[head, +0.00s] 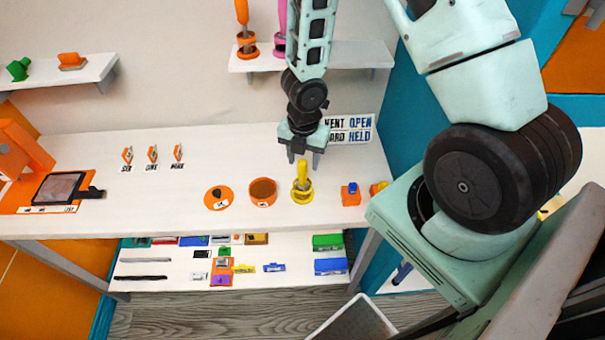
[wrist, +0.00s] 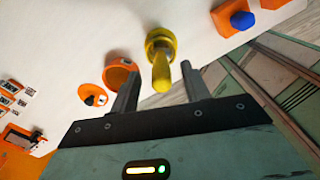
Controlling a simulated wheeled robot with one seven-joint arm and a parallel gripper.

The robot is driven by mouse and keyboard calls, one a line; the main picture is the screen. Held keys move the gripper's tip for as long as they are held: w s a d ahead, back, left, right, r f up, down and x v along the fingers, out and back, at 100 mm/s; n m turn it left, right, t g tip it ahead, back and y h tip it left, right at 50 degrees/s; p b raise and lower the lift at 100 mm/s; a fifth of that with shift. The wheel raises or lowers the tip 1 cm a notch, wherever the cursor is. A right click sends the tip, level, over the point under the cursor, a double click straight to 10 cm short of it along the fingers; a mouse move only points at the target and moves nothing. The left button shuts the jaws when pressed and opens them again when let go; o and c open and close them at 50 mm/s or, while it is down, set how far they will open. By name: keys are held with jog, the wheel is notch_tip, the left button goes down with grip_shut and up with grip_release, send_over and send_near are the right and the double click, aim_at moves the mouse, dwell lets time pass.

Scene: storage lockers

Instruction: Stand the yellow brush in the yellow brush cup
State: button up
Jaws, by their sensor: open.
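The yellow brush (head: 302,172) stands upright in the yellow brush cup (head: 302,196) on the white table. In the wrist view the brush handle (wrist: 161,75) points toward me, with the yellow cup (wrist: 160,40) around its base. My gripper (head: 304,161) is just above the brush, pointing down. Its fingers are apart and empty; in the wrist view the fingertips (wrist: 162,72) lie either side of the handle, with gaps. The brush's lower end is hidden inside the cup.
An orange round container (head: 263,191) and an orange disc (head: 218,198) stand left of the cup. An orange block with a blue top (head: 351,194) stands to its right. A wall shelf (head: 340,55) holds an orange brush (head: 244,28) and a pink one (head: 280,30) in cups.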

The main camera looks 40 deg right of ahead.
notch_tip(320, 180, up, 15)
jog(key=p, duration=0.6)
jog(key=shift+f, duration=0.15)
jog(key=s+a+f+m+b, duration=0.1)
jog(key=s+a+m+b, duration=1.5)
jog(key=s+a+b, duration=0.1)
jog(key=shift+s+a+f+m+y+b, duration=0.2)
jog(key=shift+a+f+m+y+b, duration=0.15)
jog(key=shift+a+b, duration=0.3)
